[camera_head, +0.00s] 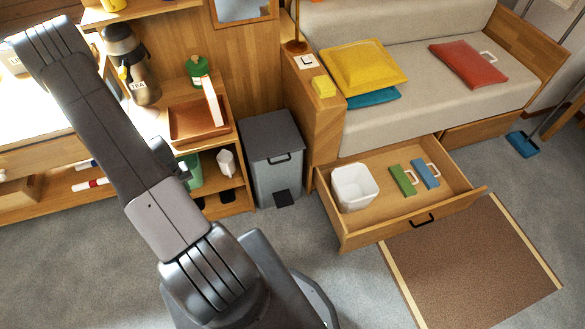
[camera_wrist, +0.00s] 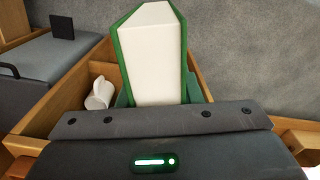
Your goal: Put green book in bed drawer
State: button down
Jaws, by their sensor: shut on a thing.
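The green book (camera_wrist: 152,55), with a green cover and white page edges, stands up from my gripper (camera_wrist: 158,102) in the wrist view. My gripper is shut on it; the fingertips are mostly hidden by the gripper's dark body. In the head view my arm hides most of the gripper; a green patch (camera_head: 192,170) shows beside the arm at the lower shelf, and I cannot tell if it is the book. The bed drawer (camera_head: 452,196) is pulled open under the bed at the right. It holds a white bin (camera_head: 354,187), a green item (camera_head: 402,180) and a blue item (camera_head: 426,173).
A grey pedal bin (camera_head: 272,150) stands between the shelf unit (camera_head: 236,202) and the drawer. A white mug (camera_head: 226,161) sits on the lower shelf and shows in the wrist view (camera_wrist: 101,92). A brown mat (camera_head: 475,262) lies before the drawer. Grey floor is open in front.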

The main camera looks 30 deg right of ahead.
aim_at(392, 199)
jog(key=k+l+z, duration=0.1)
jog(key=k+l, duration=0.2)
jog(key=k, duration=0.15)
jog(key=k+l+z, duration=0.1)
jog(key=k+l, duration=0.2)
jog(key=k, duration=0.15)
jog(key=i+l, duration=0.1)
jog(key=l, duration=0.3)
jog(key=l+z, duration=0.1)
jog(key=l, duration=0.35)
jog(key=i+l, duration=0.15)
jog(key=l, duration=0.25)
jog(key=i+l, duration=0.1)
jog(key=l, duration=0.3)
jog(key=i+l+z, duration=0.1)
jog(key=l, duration=0.35)
